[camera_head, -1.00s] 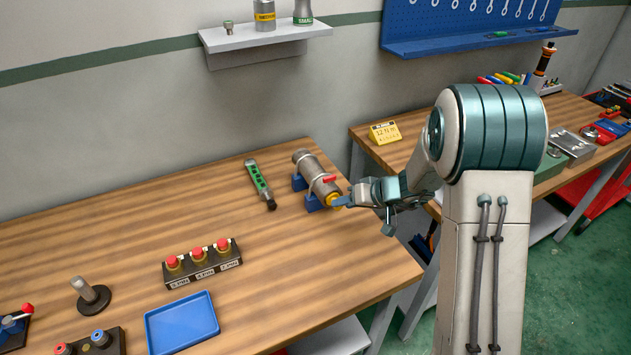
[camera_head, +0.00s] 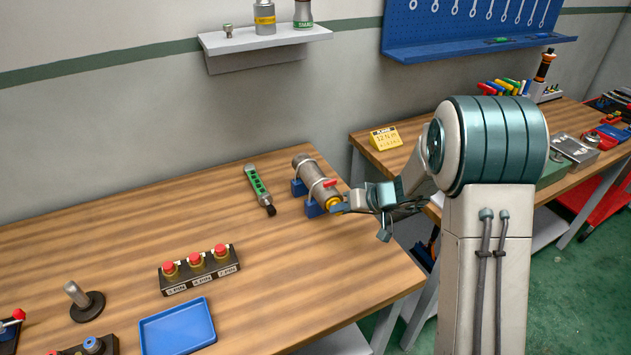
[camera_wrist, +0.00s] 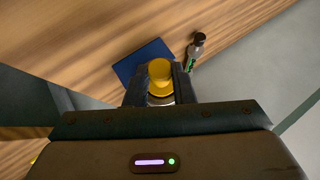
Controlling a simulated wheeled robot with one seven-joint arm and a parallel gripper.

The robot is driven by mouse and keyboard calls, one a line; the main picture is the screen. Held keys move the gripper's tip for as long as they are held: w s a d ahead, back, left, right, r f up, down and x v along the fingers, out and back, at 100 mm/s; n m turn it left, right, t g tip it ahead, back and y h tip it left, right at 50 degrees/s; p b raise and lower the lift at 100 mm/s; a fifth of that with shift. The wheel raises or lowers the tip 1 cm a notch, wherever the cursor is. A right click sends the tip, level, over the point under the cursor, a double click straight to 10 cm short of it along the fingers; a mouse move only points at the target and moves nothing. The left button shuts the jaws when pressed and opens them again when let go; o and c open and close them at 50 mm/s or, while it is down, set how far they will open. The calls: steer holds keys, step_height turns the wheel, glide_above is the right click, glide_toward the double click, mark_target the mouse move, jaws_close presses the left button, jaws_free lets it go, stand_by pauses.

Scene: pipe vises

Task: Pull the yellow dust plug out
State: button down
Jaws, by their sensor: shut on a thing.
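The yellow dust plug (camera_head: 333,203) is at the near end of a grey metal pipe (camera_head: 312,178) on the left bench. My gripper (camera_head: 344,206) is at that end, from the right. In the wrist view, my gripper (camera_wrist: 160,88) is shut on the yellow plug (camera_wrist: 160,73), with one dark finger on each side. A silvery ring shows below the plug between the fingers. I cannot tell whether the plug is still seated in the pipe.
Blue vise blocks (camera_head: 314,208) support the pipe, which has a red lever (camera_head: 330,182). A green-and-black tool (camera_head: 259,190) lies to its left. A block of red buttons (camera_head: 199,268) and a blue tray (camera_head: 178,327) are nearer. The bench's middle is clear.

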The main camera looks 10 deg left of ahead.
steer(key=shift+s+d+b, duration=0.4)
steer(key=shift+s+b, duration=0.15)
steer(key=shift+b, duration=0.4)
steer(key=shift+s+d+f, duration=0.1)
steer(key=shift+s, duration=0.05)
steer(key=shift+s+d+b, duration=0.7)
steer(key=shift+s+b, duration=0.25)
steer(key=shift+s, duration=0.1)
steer(key=s+d+r, duration=0.2)
steer(key=s+r, duration=0.2)
steer(key=r, duration=0.1)
steer(key=shift+d+r, duration=0.2)
steer(key=shift+d, duration=0.2)
steer(key=m+g+h+p, duration=0.1)
steer(key=g+h+p, duration=0.2)
steer(key=p, duration=1.2)
steer(key=shift+g+h, duration=0.4)
steer(key=shift+g, duration=0.3)
